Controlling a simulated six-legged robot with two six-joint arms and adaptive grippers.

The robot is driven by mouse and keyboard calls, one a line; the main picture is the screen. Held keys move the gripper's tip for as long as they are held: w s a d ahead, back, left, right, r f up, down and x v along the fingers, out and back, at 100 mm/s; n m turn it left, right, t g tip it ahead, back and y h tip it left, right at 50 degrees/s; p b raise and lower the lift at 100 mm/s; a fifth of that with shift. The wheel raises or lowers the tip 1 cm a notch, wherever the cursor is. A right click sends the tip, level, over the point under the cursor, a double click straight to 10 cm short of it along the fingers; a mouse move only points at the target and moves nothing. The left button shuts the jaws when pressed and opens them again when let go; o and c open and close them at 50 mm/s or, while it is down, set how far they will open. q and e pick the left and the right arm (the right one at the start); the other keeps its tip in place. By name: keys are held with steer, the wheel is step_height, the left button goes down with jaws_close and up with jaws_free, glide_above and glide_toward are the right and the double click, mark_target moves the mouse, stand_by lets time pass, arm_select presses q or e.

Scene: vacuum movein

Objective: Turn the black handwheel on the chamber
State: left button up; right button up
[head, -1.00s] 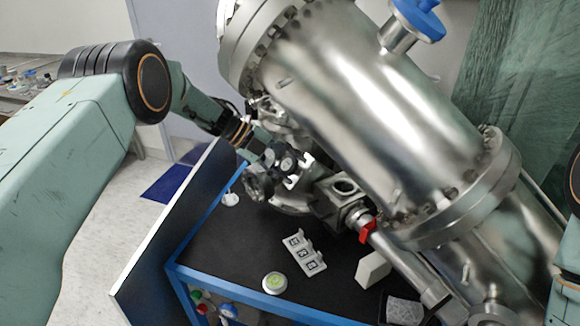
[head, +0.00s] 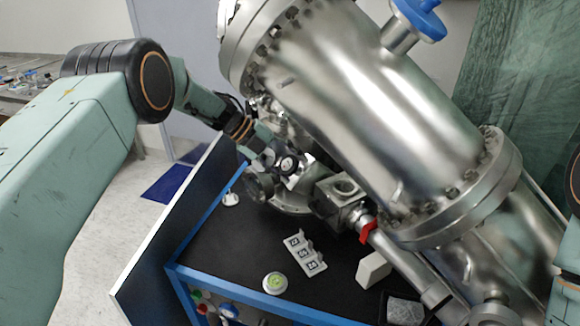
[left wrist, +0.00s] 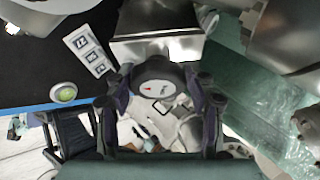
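The black handwheel (head: 288,164) is a small round knob beside the chamber's lower side. In the left wrist view the handwheel (left wrist: 157,90) has a dark rim and a pale face with a red pointer. My left gripper (head: 276,161) reaches in from the left at the handwheel. In the left wrist view the fingers of my left gripper (left wrist: 158,80) stand apart on either side of the rim; I cannot tell whether they touch it. The steel chamber (head: 370,100) slants across the head view. My right gripper is out of view.
A white numbered block (head: 305,254), a round green-faced item (head: 275,282) and a white block (head: 373,270) lie on the black bench top (head: 225,250). A red lever (head: 368,231) is on the pipework. A dark panel (head: 180,235) edges the bench left.

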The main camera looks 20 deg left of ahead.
arm_select(q)
steer(key=o, duration=0.3)
steer(key=shift+s, duration=0.15)
steer(key=shift+f, duration=0.1)
steer(key=shift+a+r, duration=0.2)
steer(key=v, duration=1.1)
steer(key=shift+a+r, duration=0.15)
steer(key=shift+r, duration=0.05)
